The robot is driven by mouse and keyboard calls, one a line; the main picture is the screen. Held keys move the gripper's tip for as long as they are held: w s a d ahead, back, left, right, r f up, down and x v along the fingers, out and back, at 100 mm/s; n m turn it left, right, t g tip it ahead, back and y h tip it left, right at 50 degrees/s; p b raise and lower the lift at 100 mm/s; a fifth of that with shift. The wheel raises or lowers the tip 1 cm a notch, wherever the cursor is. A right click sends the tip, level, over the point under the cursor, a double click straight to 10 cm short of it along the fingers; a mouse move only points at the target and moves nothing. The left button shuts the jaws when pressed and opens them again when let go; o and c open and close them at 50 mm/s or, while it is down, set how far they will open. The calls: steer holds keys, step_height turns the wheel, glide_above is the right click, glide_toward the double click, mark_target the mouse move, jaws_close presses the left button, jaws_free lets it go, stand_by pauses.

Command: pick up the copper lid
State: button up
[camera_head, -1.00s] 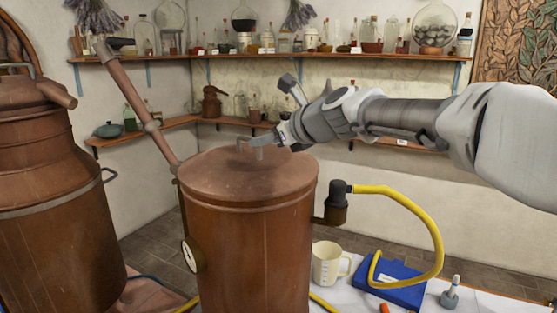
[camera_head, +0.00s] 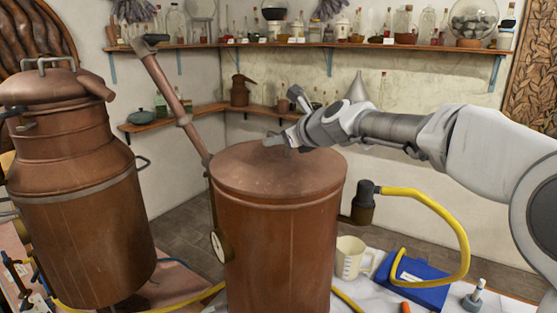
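The copper lid (camera_head: 270,180) is a broad, shallow dome resting on top of the tall copper vessel (camera_head: 277,250) in the middle of the head view. My gripper (camera_head: 277,143) reaches in from the right and is at the top of the lid, where its handle is. The fingers are small and overlap the handle, so I cannot tell whether they are open or closed around it. The lid's rim looks level and seated on the vessel, with no gap visible.
A larger copper still (camera_head: 80,215) stands at left, and a slanted copper pipe (camera_head: 170,95) rises behind the lid. A yellow hose (camera_head: 455,220), a measuring jug (camera_head: 350,257) and a blue box (camera_head: 415,280) are at right. Shelves of glassware (camera_head: 440,47) line the wall.

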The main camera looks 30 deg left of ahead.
jaws_close()
stand_by(1.0)
steer(key=shift+r, duration=0.1)
stand_by(0.3)
